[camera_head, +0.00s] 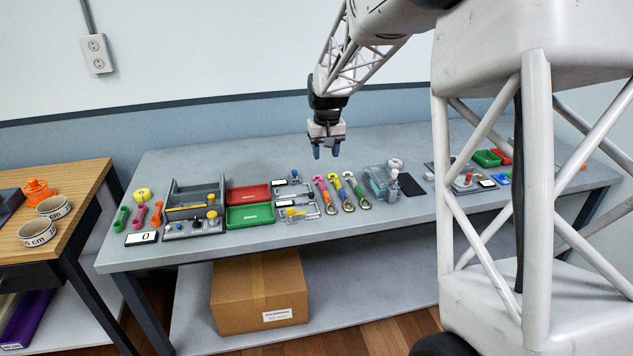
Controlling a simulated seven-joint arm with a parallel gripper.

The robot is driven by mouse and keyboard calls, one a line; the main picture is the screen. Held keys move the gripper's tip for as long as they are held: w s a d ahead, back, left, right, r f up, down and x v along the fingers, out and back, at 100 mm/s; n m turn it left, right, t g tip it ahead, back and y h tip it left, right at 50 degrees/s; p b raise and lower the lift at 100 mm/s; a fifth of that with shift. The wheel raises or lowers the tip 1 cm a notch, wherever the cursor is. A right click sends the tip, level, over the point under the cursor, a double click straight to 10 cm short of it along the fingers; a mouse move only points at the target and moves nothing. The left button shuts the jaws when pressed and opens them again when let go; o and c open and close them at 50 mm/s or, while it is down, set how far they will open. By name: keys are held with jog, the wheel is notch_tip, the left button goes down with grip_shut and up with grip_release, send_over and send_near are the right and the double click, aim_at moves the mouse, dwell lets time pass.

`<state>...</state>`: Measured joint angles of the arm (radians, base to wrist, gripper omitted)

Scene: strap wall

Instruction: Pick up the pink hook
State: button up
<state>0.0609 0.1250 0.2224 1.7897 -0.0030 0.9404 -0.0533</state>
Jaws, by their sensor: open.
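A shorter pink piece (140,216) lies at the table's left, between a green piece and an orange one. My gripper (326,152) is open and empty, with blue fingertips pointing down, in the air above the table, higher in the picture than the pink hook.
A red tray (249,194) and a green tray (250,215) lie left of the hooks, with small metal fixtures (295,212) between. A teal-and-grey device (378,182) stands close on their right. A cardboard box (258,292) sits on the lower shelf. My arm covers part of the table's right side.

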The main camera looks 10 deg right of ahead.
send_over(321, 182)
jog(key=shift+g, duration=0.4)
notch_tip(321, 182, down, 14)
jog(key=shift+r, duration=0.25)
jog(key=shift+f, duration=0.1)
jog(key=shift+f, duration=1.2)
jog(key=shift+f, duration=0.1)
jog(key=shift+f, duration=2.5)
jog(key=shift+c, duration=0.3)
grip_shut()
